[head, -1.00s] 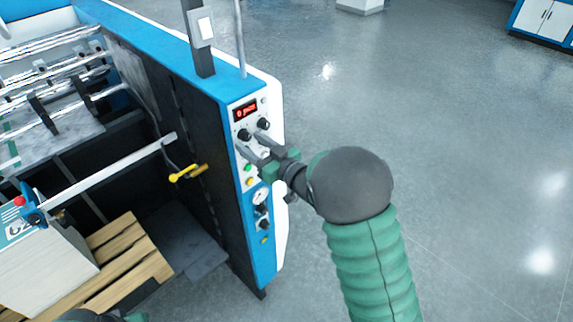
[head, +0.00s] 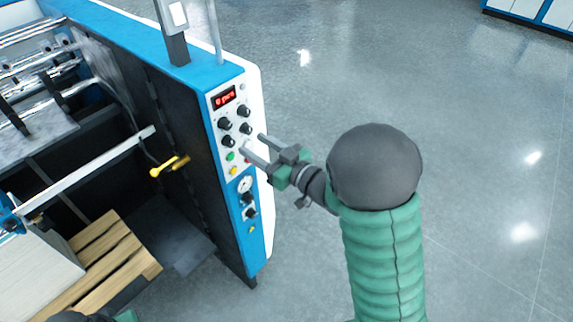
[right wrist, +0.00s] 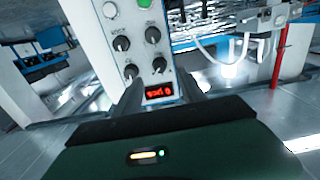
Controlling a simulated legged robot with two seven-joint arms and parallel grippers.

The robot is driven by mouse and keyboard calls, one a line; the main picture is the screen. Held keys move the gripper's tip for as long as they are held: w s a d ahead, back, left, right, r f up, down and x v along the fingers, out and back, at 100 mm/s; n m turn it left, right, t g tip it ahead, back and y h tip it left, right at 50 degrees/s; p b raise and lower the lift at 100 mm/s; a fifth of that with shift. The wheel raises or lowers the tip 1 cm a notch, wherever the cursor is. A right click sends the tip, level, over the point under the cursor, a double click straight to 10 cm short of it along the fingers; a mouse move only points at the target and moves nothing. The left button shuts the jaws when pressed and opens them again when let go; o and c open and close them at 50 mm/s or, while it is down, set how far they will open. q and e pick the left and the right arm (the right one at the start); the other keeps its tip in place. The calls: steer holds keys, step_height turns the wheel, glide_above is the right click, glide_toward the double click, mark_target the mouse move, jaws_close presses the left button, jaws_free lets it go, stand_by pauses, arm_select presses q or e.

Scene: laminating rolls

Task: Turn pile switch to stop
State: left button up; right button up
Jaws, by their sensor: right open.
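The white control panel (head: 236,125) is on the end face of the blue and black machine. It has a red display (head: 224,98), several black knobs and coloured buttons. I cannot tell which knob is the pile switch; the labels are too small to read. One lower knob (head: 246,128) is close to my right gripper (head: 254,142). That gripper is open and empty, its fingers pointing at the panel from the right. In the right wrist view the display (right wrist: 160,91) shows between the fingertips, with the knobs (right wrist: 122,43) beyond.
A yellow-handled lever (head: 170,166) sticks out left of the panel. A gauge (head: 245,184) is on the blue face below the buttons. A wooden pallet (head: 110,255) bears a pale stack (head: 35,275) at lower left.

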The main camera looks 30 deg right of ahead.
steer(key=b+v, duration=0.7)
steer(key=v, duration=0.2)
steer(key=shift+s+d, duration=0.25)
steer(key=shift+s, duration=0.1)
stand_by(0.5)
steer(key=shift+w, duration=0.1)
